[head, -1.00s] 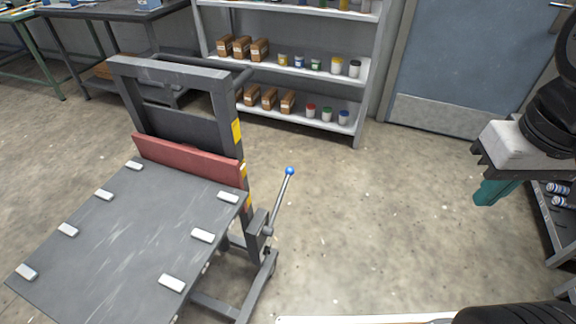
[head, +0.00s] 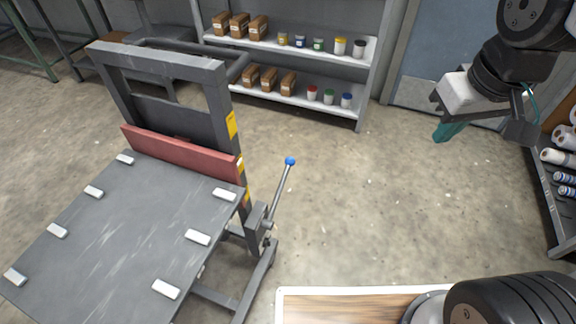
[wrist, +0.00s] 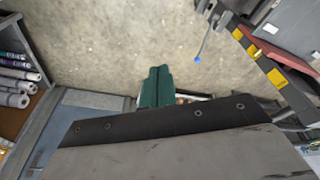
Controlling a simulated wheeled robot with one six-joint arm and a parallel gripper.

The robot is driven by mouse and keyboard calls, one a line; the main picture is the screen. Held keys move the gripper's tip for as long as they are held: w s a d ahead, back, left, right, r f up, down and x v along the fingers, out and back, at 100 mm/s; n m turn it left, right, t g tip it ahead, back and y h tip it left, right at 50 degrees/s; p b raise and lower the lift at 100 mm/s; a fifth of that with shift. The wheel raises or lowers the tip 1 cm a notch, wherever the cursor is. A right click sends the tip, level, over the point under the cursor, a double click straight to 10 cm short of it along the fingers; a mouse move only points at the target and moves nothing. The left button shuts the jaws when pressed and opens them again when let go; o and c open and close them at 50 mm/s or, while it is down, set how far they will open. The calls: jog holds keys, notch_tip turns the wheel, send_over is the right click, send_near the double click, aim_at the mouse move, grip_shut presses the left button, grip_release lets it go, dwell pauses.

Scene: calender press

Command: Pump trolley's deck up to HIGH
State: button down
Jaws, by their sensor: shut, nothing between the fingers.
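The trolley stands at the left in the head view, with a scratched dark grey deck (head: 120,225) that carries several small white blocks. Its upright grey frame (head: 160,62) has yellow marks on the right post and a red bar across its front. The pump lever (head: 278,200) rises from the trolley's right side, tilted, with a blue knob on top; the knob (wrist: 197,60) also shows in the wrist view. My gripper (head: 449,131) has green fingers, shut and empty, in the air well to the right of the lever. The fingers (wrist: 155,88) also show in the wrist view.
A shelf (head: 300,95) with boxes and jars stands against the back wall, beside a blue door (head: 440,60). A rack with rolls (head: 562,165) is at the right edge. Bare floor (head: 350,200) lies between lever and gripper.

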jog(key=w+a+f+n+t+y, duration=0.1)
jog(key=w+a+f+n+t, duration=0.2)
jog(key=w+f, duration=0.4)
jog(key=w+a+f+n, duration=0.2)
jog(key=w+a+f, duration=0.35)
jog(key=w, duration=0.35)
jog(key=w+a+f+n+t+y, duration=0.1)
jog(key=w+a+f+n+t, duration=0.15)
jog(key=w+a+f, duration=0.4)
jog(key=a+f+n+t+y, duration=0.1)
jog(key=a+f+n, duration=0.3)
jog(key=f, duration=0.8)
jog(key=a+f+n+t+y, duration=0.1)
jog(key=a+f+n, duration=0.3)
jog(key=f, duration=0.8)
jog(key=shift+w+a+f+t, duration=0.25)
jog(key=shift+a+t, duration=0.3)
jog(key=shift+t, duration=0.3)
jog(key=shift+w, duration=0.15)
